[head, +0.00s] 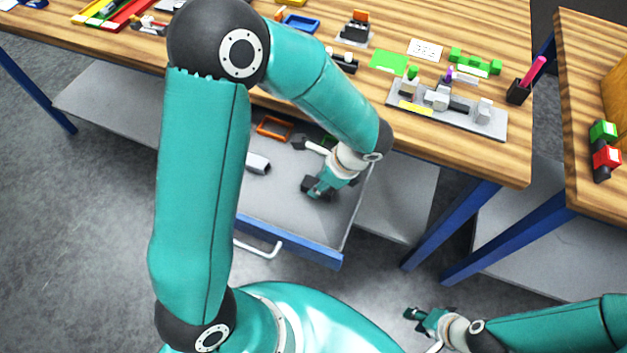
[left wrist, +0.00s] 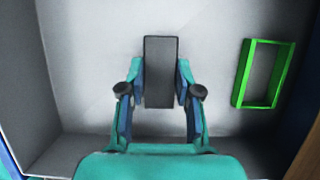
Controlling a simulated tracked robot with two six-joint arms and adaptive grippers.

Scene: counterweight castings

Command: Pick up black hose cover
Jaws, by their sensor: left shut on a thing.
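The black hose cover (left wrist: 160,71) is a dark, upright-looking rectangular block in the left wrist view. My left gripper (left wrist: 160,92) is shut on it, with one finger against each side. In the head view my left gripper (head: 317,187) is low inside the open drawer (head: 297,246), and the dark cover (head: 307,184) is partly hidden by the fingers. I cannot tell whether the cover still touches the drawer floor. My right gripper (head: 412,316) is apart from the drawer, low at the right, and too small to read.
The drawer also holds an orange frame (head: 262,129), a pale block (head: 257,163) and a green frame (left wrist: 241,75) right of the cover. The wooden table (head: 480,150) overhangs the drawer's back. A grey fixture (head: 490,125) and several small parts stand on it.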

